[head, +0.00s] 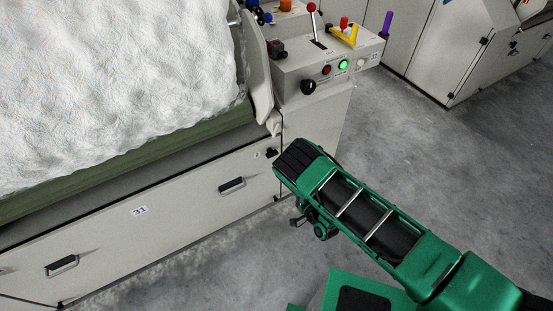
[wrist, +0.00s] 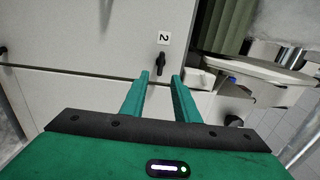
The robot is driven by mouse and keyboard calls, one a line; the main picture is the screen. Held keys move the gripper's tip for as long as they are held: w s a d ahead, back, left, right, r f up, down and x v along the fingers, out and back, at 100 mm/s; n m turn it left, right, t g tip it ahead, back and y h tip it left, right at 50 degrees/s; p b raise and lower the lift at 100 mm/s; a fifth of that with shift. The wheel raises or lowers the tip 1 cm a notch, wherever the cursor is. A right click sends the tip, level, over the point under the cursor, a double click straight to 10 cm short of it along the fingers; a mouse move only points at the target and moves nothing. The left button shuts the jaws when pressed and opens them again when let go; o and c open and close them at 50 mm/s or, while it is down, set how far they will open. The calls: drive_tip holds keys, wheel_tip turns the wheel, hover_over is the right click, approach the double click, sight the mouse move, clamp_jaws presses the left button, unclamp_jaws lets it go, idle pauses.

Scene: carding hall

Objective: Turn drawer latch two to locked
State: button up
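Drawer latch two is a small black turn handle (wrist: 161,62) beside a white label with a "2" (wrist: 164,38) on the pale cabinet front in the wrist view. Its long side runs up and down in that picture, in line with the label. My gripper (wrist: 159,78) is open, its two green fingers apart, with the latch just beyond the tips and between them in the picture. Nothing is between the fingers. In the head view, the latch (head: 271,153) is a dark spot at the drawer's upper right, by my arm's end. My fingertips are hidden there.
The wide drawer front (head: 190,200) carries black handles (head: 232,185) and a label reading 31. White fibre (head: 110,80) lies above it. A control box (head: 325,65) with levers and a lit green button stands at the upper right. Another black latch (wrist: 3,50) shows at the wrist view's left edge.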

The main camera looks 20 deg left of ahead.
sight(273, 156)
drive_tip(key=x, duration=1)
drive_tip(key=shift+w, duration=0.15)
